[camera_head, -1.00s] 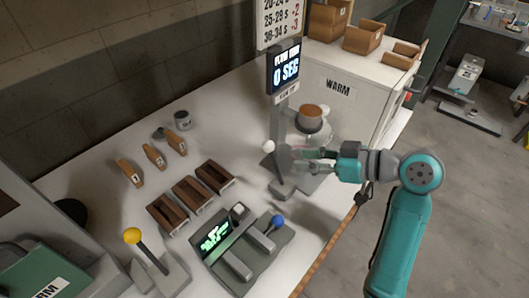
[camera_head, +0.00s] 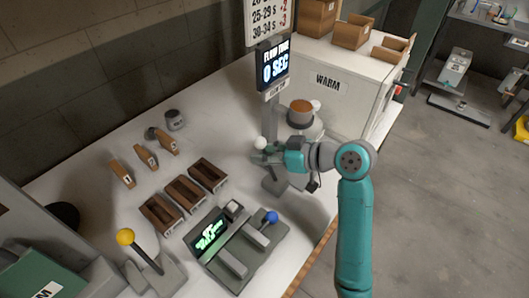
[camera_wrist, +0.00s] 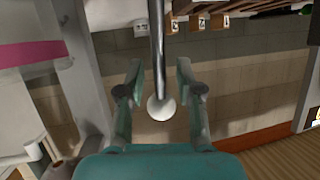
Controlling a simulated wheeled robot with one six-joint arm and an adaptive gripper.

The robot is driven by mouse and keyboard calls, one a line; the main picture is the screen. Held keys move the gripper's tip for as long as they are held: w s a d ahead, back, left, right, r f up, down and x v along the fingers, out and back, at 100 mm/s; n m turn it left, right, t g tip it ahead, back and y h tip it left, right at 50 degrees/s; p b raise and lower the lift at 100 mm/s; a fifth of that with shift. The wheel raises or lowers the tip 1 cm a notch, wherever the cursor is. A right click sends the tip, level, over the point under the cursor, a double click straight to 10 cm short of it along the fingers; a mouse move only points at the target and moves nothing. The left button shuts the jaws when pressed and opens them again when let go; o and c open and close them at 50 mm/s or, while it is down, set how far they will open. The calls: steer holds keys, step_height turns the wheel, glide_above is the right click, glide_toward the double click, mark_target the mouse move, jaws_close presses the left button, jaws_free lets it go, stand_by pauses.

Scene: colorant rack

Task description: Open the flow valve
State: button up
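The flow valve looks to be the lever with a white ball knob (camera_head: 260,143) by the stand under the time display. In the wrist view its grey rod (camera_wrist: 157,45) and white knob (camera_wrist: 161,108) lie between my two fingers. My gripper (camera_head: 262,158) is at the lever, just below the knob in the head view. In the wrist view my gripper (camera_wrist: 159,68) is open, with a gap on both sides of the rod. The display (camera_head: 274,67) reads 0 SEC.
A brown-topped vessel (camera_head: 301,109) stands close behind my gripper. The WARM cabinet (camera_head: 337,90) is behind it.

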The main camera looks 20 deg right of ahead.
mark_target(274, 174)
jaws_close()
steer(key=shift+s+d+r+n+t+y, duration=0.2)
steer(key=shift+s+d+t+y, duration=0.2)
steer(key=shift+s+t+y, duration=0.3)
steer(key=shift+s+d+r+n+t+y, duration=0.2)
steer(key=shift+s+d+t+y, duration=0.25)
steer(key=shift+s+t, duration=0.4)
steer(key=shift+w, duration=0.15)
jaws_free()
steer(key=v, duration=1.2)
steer(key=shift+f, duration=0.1)
